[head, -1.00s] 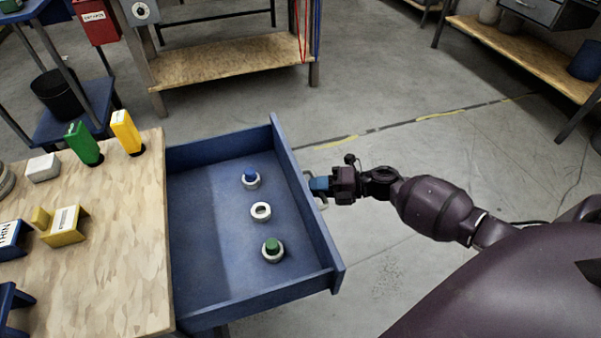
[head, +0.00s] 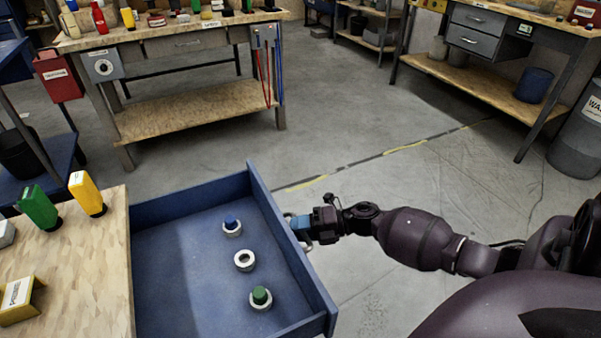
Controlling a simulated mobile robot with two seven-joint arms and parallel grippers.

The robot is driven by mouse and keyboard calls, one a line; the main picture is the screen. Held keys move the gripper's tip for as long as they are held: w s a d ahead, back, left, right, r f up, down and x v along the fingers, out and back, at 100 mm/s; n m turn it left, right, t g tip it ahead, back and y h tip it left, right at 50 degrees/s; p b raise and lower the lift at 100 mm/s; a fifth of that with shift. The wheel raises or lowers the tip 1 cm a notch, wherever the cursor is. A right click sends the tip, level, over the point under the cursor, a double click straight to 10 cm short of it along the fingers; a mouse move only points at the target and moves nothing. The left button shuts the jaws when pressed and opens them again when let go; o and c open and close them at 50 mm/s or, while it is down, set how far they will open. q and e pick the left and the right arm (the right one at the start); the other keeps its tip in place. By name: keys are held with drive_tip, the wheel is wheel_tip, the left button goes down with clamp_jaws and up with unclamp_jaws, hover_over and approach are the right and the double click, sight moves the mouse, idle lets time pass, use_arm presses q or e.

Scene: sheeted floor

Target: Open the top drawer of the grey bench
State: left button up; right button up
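A bench with grey drawers stands at the back right; its top drawer (head: 479,19) is shut, with another shut grey drawer (head: 476,40) below it. My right gripper (head: 298,227) is far from that bench, at the front of a blue drawer (head: 185,260) that stands open from the near wooden-topped bench. Its blue fingertips are at or beside the blue drawer's handle (head: 308,243); whether they grip it cannot be told. My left gripper is out of view.
The blue drawer holds several small ring-shaped parts, one with a blue top (head: 231,223) and one with a green top (head: 261,295). Another bench (head: 180,42) with a grey drawer stands at the back left. Open floor (head: 400,160) lies between. A grey bin (head: 580,135) is at far right.

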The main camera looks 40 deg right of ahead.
use_arm(q)
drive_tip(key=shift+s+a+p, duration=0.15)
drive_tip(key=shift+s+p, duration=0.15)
drive_tip(key=shift+p, duration=0.3)
use_arm(e)
drive_tip(key=v, duration=1.1)
drive_tip(key=shift+w+a, duration=0.1)
drive_tip(key=s+a+f+m+h, duration=0.1)
drive_tip(key=s+a+m+h, duration=0.6)
drive_tip(key=s+m, duration=0.55)
drive_tip(key=s+a+m+h, duration=0.5)
drive_tip(key=s+a+m, duration=0.55)
drive_tip(key=m, duration=0.35)
use_arm(q)
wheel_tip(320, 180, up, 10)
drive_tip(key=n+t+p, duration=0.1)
drive_tip(key=p, duration=1.2)
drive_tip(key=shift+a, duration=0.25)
use_arm(e)
wheel_tip(320, 180, up, 10)
drive_tip(key=d+m+t, duration=0.1)
drive_tip(key=shift+s, duration=0.25)
